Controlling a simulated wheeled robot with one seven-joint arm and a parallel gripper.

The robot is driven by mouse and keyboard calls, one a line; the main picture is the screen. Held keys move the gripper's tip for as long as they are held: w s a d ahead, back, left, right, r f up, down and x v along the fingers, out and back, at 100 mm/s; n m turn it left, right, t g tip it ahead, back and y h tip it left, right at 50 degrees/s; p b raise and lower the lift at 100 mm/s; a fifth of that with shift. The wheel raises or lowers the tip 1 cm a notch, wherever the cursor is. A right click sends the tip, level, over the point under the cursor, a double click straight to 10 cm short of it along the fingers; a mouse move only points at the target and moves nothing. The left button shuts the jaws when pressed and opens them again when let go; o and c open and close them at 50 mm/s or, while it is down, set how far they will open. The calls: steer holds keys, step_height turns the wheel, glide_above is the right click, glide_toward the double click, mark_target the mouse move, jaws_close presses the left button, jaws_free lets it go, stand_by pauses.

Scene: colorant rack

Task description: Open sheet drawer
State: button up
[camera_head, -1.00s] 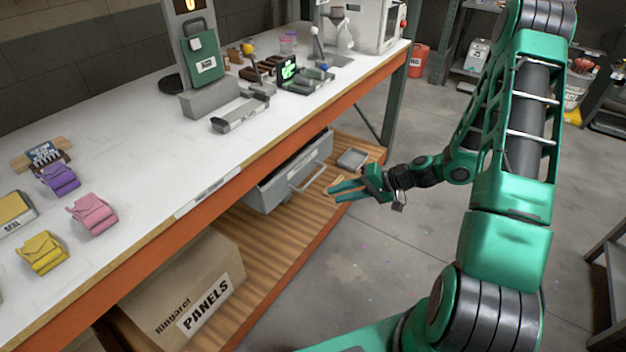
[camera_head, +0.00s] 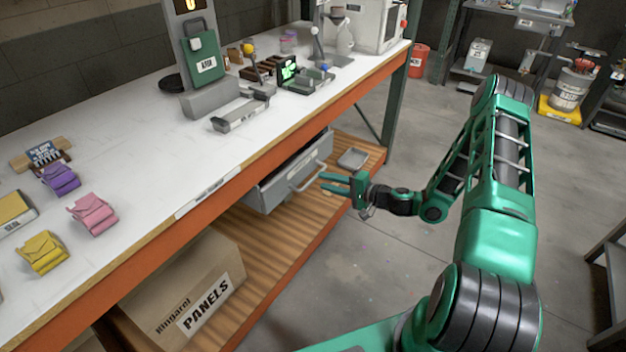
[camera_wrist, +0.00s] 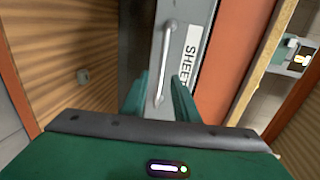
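The grey sheet drawer (camera_head: 272,192) hangs under the workbench top, with a bar handle (camera_head: 308,178) on its front. In the wrist view, the drawer front (camera_wrist: 201,22) carries a label reading "SHEET", and the handle (camera_wrist: 166,50) runs lengthwise up the picture. My gripper (camera_head: 324,182) is in front of the handle, fingers pointing toward it. In the wrist view, my gripper (camera_wrist: 158,85) is open, with one finger on each side of the handle's near end. Nothing shows as clamped, and I cannot tell whether the fingers touch the handle.
The orange bench edge (camera_head: 200,199) runs above the drawer. A wooden lower shelf (camera_head: 290,238) lies beneath, with a cardboard "PANELS" box (camera_head: 185,290) at its near end and a small grey tray (camera_head: 352,158) at its far end. The floor (camera_head: 390,265) beside the bench is clear.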

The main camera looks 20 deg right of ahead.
mark_target(314, 178)
steer(key=x, duration=0.6)
jaws_close()
